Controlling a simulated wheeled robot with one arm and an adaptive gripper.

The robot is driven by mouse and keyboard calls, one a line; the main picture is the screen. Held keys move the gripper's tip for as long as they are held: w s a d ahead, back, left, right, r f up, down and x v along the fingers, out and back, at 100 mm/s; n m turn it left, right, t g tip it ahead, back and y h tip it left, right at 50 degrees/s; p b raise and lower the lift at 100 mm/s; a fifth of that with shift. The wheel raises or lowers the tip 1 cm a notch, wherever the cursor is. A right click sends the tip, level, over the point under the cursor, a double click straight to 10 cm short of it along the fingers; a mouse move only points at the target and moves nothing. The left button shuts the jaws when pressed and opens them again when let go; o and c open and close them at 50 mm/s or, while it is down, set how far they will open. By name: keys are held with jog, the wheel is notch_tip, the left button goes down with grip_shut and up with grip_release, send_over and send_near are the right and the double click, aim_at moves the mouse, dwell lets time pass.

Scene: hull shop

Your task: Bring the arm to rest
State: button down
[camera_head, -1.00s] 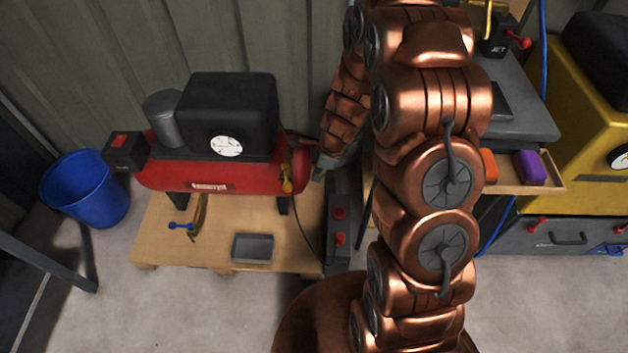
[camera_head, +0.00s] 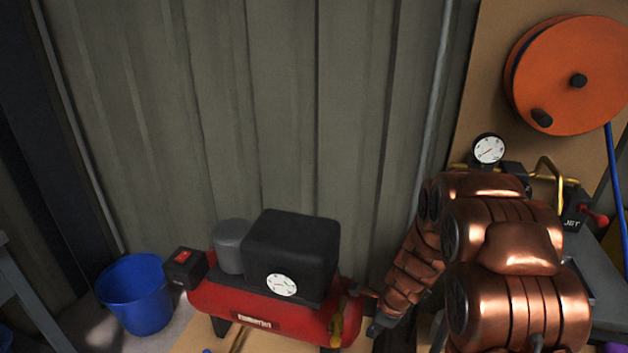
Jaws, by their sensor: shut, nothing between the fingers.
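My copper-coloured arm fills the lower right of the head view. It bends over at the top and its thinner forearm slopes down to the left. My gripper (camera_head: 379,326) is the small dark end of that forearm, low in the picture. It appears shut and empty. It shows close to the right end of the red air compressor (camera_head: 262,314); I cannot tell whether they touch.
The compressor stands on a wooden pallet (camera_head: 200,340) against a corrugated wall (camera_head: 260,120). A blue bucket (camera_head: 137,295) stands left. An orange hose reel (camera_head: 572,75) and a pressure gauge (camera_head: 489,149) are at right, above a grey bench (camera_head: 603,290).

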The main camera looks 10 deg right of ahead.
jog(key=s+a+r+n+g+p, duration=0.1)
jog(key=s+a+r+n+p, duration=0.2)
jog(key=s+r+n, duration=0.5)
jog(key=s+a+r+n+p, duration=0.2)
jog(key=s+a+r+n, duration=0.15)
jog(key=r, duration=0.85)
jog(key=s+d+r+n+g+h+p, duration=0.1)
jog(key=s+r+n+p, duration=0.1)
jog(key=s+r+n, duration=0.4)
jog(key=s+d+r+n+g+h+p, duration=0.1)
jog(key=s+r+n, duration=0.4)
jog(key=s, duration=0.7)
jog(key=shift+s+d+r+n+h+p, duration=0.35)
jog(key=shift+d+r+p, duration=0.4)
jog(key=shift+r+p, duration=0.25)
